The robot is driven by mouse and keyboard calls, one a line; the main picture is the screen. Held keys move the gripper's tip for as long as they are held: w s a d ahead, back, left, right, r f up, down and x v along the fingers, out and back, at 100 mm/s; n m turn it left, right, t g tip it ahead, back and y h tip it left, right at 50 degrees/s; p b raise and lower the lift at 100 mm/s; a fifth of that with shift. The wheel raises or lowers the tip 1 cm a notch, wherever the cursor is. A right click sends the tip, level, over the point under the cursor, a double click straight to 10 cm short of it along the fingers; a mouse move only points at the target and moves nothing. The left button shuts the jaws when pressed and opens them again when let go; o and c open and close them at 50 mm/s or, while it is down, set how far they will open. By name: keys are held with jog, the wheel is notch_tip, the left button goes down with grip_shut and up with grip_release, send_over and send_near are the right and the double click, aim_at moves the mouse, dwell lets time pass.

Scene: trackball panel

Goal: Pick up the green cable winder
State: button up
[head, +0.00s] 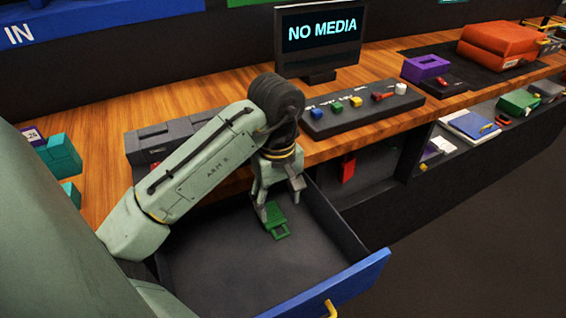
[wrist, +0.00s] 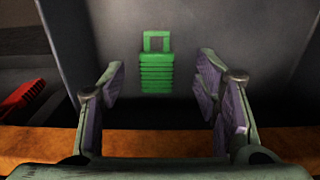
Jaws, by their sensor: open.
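The green cable winder (head: 277,222) lies flat in an open dark drawer (head: 215,265). It is a ribbed block with a square loop at one end. In the wrist view the winder (wrist: 157,70) shows whole, with its loop toward the top of the picture. My gripper (head: 277,213) is open and reaches down into the drawer at the winder. In the wrist view my gripper (wrist: 160,88) has its two fingers apart, left and right of the winder, with clear gaps on both sides. I cannot tell how far the fingertips are above the drawer floor.
The drawer has a blue front (head: 335,285) with a yellow handle. The wooden counter edge (wrist: 40,140) lies close under the gripper. A panel with coloured buttons (head: 360,108) and a screen (head: 318,38) stand on the counter behind. The drawer floor around the winder is bare.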

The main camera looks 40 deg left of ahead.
send_over(282, 237)
jog(key=a, duration=0.1)
notch_tip(282, 237, down, 5)
jog(key=shift+a+r, duration=0.15)
jog(key=shift+r, duration=0.05)
jog(key=shift+w+d+f+p, duration=0.15)
jog(key=shift+f+p, duration=0.15)
jog(key=shift+f, duration=0.6)
jog(key=shift+w+d+f+p, duration=0.1)
jog(key=shift+f+p, duration=0.2)
jog(key=shift+f, duration=0.65)
jog(key=shift+w+d+f+p, duration=0.15)
jog(key=shift+f+p, duration=0.15)
jog(key=shift+f, duration=0.6)
jog(key=shift+s, duration=0.1)
jog(key=shift+c, duration=0.2)
jog(key=c, duration=1.2)
